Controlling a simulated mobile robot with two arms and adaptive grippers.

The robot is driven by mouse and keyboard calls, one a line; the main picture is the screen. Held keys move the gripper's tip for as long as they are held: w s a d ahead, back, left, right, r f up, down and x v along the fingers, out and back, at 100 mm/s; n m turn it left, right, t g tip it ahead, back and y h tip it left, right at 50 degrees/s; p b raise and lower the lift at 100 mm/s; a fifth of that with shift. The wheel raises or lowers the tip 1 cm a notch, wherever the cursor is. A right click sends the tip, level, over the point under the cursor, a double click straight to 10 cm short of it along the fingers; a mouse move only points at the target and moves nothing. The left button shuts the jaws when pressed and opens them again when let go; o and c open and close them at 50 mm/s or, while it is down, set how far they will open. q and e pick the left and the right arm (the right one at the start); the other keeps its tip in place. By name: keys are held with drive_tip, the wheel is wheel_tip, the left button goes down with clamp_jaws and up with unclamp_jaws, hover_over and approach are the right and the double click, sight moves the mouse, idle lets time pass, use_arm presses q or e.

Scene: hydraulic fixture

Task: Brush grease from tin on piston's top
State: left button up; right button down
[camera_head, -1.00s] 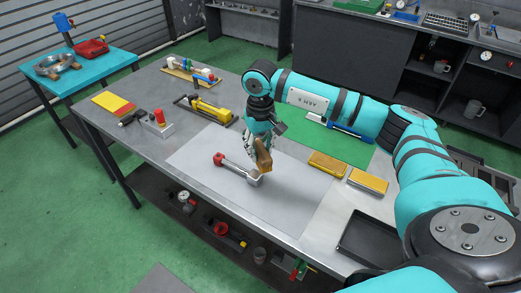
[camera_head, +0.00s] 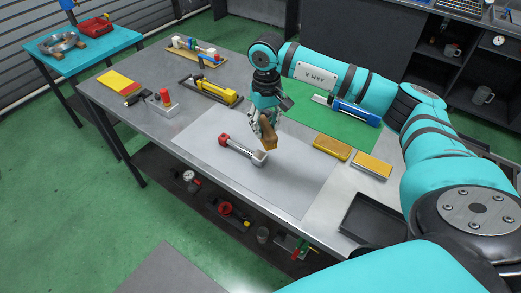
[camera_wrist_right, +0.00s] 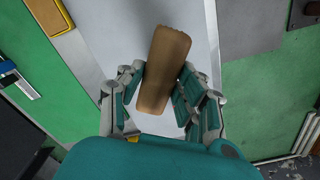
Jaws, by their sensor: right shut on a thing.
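My right gripper (camera_head: 266,122) is shut on a brown, wood-coloured block-like piece (camera_head: 269,136), perhaps the brush; no bristles show. It also shows between the fingers (camera_wrist_right: 163,92) in the right wrist view (camera_wrist_right: 160,98). The gripper points down over the grey mat. Just below and left of the held piece lies a metal rod with a red end and a silver block end (camera_head: 243,150), perhaps the piston. I cannot tell whether the held piece touches it. I cannot make out a grease tin for certain. My left gripper is not in view.
The grey mat (camera_head: 290,185) is mostly bare. Two yellow-topped blocks (camera_head: 331,148) (camera_head: 373,166) and a black tray (camera_head: 372,220) lie to the right. A yellow tool (camera_head: 213,90) and a red-topped block (camera_head: 163,101) stand left. A blue tool (camera_head: 355,112) lies behind on green.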

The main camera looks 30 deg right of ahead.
wheel_tip(320, 180, down, 7)
drive_tip(key=b, duration=0.6)
drive_tip(key=shift+f+b, duration=0.9)
drive_tip(key=shift+f, duration=0.1)
idle(0.8)
drive_tip(key=shift+r, duration=0.1)
drive_tip(key=shift+w+a+r+b, duration=0.1)
drive_tip(key=shift+w+a+b, duration=0.25)
drive_tip(key=shift+w, duration=0.6)
drive_tip(key=shift+w+a+b, duration=0.2)
drive_tip(key=shift+w+a, duration=0.25)
drive_tip(key=shift+w, duration=0.45)
drive_tip(key=shift+s+d+f+b, duration=0.1)
drive_tip(key=shift+s+d, duration=0.15)
drive_tip(key=shift+s, duration=0.4)
drive_tip(key=shift+s+d+f+b, duration=0.1)
drive_tip(key=shift+s+d, duration=0.15)
drive_tip(key=shift+s, duration=0.4)
drive_tip(key=shift+s+d+b, duration=0.1)
drive_tip(key=shift+s+d, duration=0.15)
drive_tip(key=shift+s, duration=0.4)
